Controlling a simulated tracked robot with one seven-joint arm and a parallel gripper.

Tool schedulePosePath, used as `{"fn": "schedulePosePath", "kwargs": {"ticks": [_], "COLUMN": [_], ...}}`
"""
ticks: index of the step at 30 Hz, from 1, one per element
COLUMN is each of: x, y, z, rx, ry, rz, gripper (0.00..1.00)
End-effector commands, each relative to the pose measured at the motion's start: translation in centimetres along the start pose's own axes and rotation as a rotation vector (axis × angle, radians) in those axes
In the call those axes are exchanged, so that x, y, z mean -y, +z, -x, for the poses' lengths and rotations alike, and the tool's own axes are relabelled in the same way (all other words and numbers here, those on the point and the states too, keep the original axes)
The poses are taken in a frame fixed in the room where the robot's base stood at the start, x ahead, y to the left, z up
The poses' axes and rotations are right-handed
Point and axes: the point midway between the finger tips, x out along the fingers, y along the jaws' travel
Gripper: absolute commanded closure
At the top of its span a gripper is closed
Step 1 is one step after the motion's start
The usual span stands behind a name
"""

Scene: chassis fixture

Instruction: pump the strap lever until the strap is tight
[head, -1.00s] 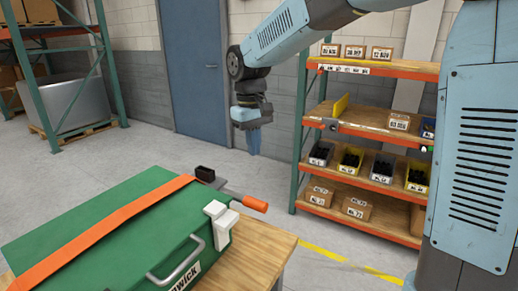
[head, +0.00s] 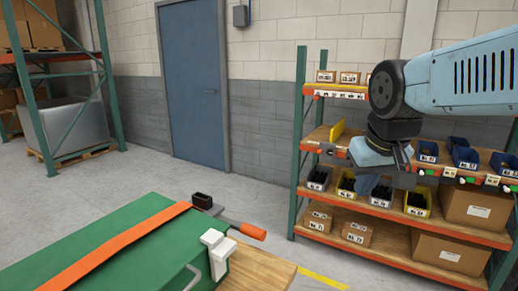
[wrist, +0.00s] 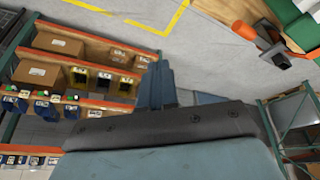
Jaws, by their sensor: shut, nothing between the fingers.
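A green case (head: 75,250) lies on a wooden table at the lower left of the head view, with an orange strap (head: 125,243) across its top. The strap lever has an orange grip (head: 252,232) that sticks out to the right of a dark ratchet piece (head: 202,201). The lever also shows at the upper right of the wrist view, with its orange grip (wrist: 244,30) and dark body (wrist: 284,54). My gripper (head: 368,188) is shut and empty, in the air right of the lever and well apart from it. Its fingers (wrist: 156,85) show shut together in the wrist view.
A shelf rack (head: 400,210) with bins and boxes stands behind my gripper. A white block (head: 217,248) sits on the case's edge near the lever. The wooden table top (head: 255,270) is clear beside the case. Open floor (head: 270,205) lies between table and rack.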

Motion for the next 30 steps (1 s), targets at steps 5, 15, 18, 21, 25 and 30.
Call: {"fn": "schedulePosePath", "kwargs": {"ticks": [5, 15, 18, 21, 25, 30], "x": [-1.7, -2.5, -2.5, -2.4, -2.1, -0.7], "y": [3.0, 4.6, 4.6, 4.6, 4.0, 2.0], "z": [0.4, 0.4, 0.4, 0.4, 0.4, 0.1], "rx": [-0.064, -0.097, -0.097, -0.096, -0.086, -0.045], "ry": [0.003, 0.002, 0.002, 0.002, 0.003, 0.003], "rz": [-0.072, -0.109, -0.109, -0.105, -0.046, 0.187], "gripper": [1.0, 1.0, 1.0, 1.0, 1.0, 1.0]}}
